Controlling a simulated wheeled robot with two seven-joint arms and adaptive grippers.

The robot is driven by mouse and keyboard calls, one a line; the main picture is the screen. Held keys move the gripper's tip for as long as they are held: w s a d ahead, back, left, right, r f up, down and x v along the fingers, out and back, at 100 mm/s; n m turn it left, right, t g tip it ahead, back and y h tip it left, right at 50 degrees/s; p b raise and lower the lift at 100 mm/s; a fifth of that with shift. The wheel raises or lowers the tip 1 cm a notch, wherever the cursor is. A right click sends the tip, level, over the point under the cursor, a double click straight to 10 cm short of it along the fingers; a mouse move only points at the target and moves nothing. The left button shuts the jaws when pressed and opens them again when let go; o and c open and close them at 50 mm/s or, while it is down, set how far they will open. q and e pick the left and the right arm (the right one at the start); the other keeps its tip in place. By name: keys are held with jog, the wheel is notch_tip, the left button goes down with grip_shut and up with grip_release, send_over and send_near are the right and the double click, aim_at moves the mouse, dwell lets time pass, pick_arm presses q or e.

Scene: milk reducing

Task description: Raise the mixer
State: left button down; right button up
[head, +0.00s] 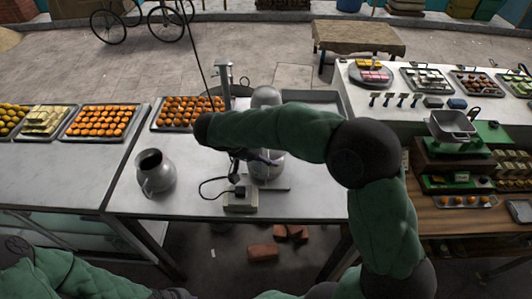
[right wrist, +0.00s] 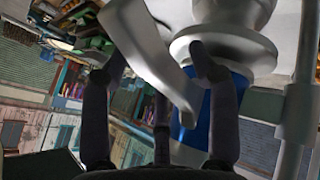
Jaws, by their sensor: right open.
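The mixer stands on the white table, partly hidden behind my right arm. Its grey upright post (head: 224,82) and rounded metal top (head: 265,96) show above the arm, and its metal vessel (head: 268,166) shows below it. My right gripper (head: 250,156) is beside the mixer, mostly covered by the arm. In the right wrist view my right gripper (right wrist: 158,62) is open, its dark fingers spread around a flat pale lever (right wrist: 150,60). The right finger overlaps a pale flanged part (right wrist: 228,45) above a blue section; contact cannot be told. My left gripper is out of view.
A metal jug (head: 156,173) with dark contents stands left of the mixer. A small switch box (head: 240,199) with a cable sits at the front. Bricks (head: 263,252) lie on the floor below.

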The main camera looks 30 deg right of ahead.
jog(key=shift+d+f, duration=0.2)
jog(key=shift+d, duration=0.15)
jog(key=shift+a, duration=0.1)
jog(key=shift+c, duration=0.3)
jog(key=c, duration=0.4)
grip_shut()
notch_tip(320, 180, up, 14)
jog(key=p, duration=0.4)
jog(key=shift+f, duration=0.1)
jog(key=shift+o, duration=2.3)
grip_release()
